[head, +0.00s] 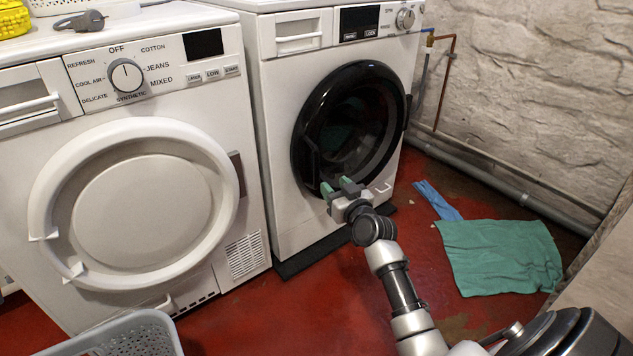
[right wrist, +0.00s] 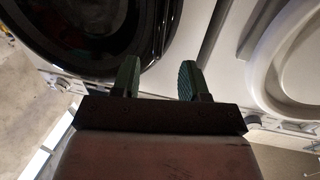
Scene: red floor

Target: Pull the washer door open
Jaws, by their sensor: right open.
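The washer (head: 280,80) is the white machine on the right. Its round black door (head: 372,72) looks shut, with dark glass in the middle. A dark handle (head: 311,160) shows at the door's lower left edge. My right gripper (head: 338,186) is at the lower part of the door, just right of and below the handle. In the right wrist view its two green fingers (right wrist: 158,78) are apart with nothing between them. The left finger overlaps the black door (right wrist: 75,75) in that view; I cannot tell whether it touches. My left gripper is not in view.
A white dryer (head: 245,190) with a round door stands close on the left. A grey basket (head: 130,335) is at the bottom left. A green cloth (head: 500,257) and a blue cloth (head: 438,200) lie on the red floor. Pipes (head: 500,178) run along the stone wall.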

